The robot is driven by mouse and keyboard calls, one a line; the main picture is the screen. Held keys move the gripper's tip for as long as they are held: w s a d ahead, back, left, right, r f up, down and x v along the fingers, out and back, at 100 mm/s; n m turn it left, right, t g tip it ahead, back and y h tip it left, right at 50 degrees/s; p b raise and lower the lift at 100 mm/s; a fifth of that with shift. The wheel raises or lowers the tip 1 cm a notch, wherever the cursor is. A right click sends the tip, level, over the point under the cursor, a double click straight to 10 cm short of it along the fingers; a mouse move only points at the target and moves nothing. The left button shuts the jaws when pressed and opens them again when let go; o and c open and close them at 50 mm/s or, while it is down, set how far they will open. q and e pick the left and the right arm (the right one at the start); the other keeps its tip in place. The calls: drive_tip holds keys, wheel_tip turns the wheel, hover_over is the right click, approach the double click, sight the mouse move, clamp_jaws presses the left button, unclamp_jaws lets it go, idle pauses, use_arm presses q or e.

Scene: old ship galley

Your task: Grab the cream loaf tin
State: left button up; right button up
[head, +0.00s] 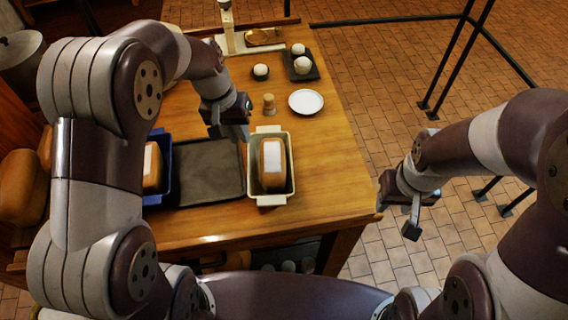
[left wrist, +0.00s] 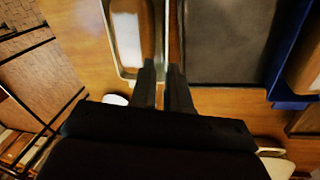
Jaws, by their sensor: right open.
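The cream loaf tin (head: 290,186) stands on the wooden table and holds a brown loaf with a white patch on top (head: 272,163). It also shows at the top of the left wrist view (left wrist: 131,74). My left gripper (head: 240,132) is at the tin's far left corner. In the left wrist view its two fingers (left wrist: 162,72) are apart, with the tin's side wall lined up between them; I see no clear contact. My right gripper (head: 396,212) is open and empty, off the table's right side.
A dark flat tray (head: 205,170) lies just left of the tin. A blue tin (head: 165,178) with another loaf is beyond it, partly behind my left arm. A wooden peg (head: 268,104), a white plate (head: 306,102) and a dark board with pale balls (head: 300,68) stand farther back.

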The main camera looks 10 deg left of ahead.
sight(250, 162)
use_arm(q)
drive_tip(key=f, duration=0.4)
drive_tip(key=f+n+p, duration=0.1)
drive_tip(key=f, duration=0.3)
drive_tip(key=d+f+n, duration=0.1)
drive_tip(key=f, duration=0.3)
drive_tip(key=shift+p, duration=0.4)
drive_tip(key=shift+w+f, duration=0.15)
drive_tip(key=shift+f, duration=0.05)
drive_tip(key=shift+d, duration=0.2)
use_arm(e)
drive_tip(key=shift+s+a+r, duration=0.1)
drive_tip(key=shift+a+r, duration=0.15)
drive_tip(key=shift+r, duration=0.3)
drive_tip(key=shift+s+a+r, duration=0.1)
drive_tip(key=shift+a+r, duration=0.1)
drive_tip(key=shift+r, duration=0.3)
use_arm(q)
clamp_jaws()
drive_tip(key=shift+a, duration=0.1)
use_arm(e)
drive_tip(key=shift+a, duration=0.1)
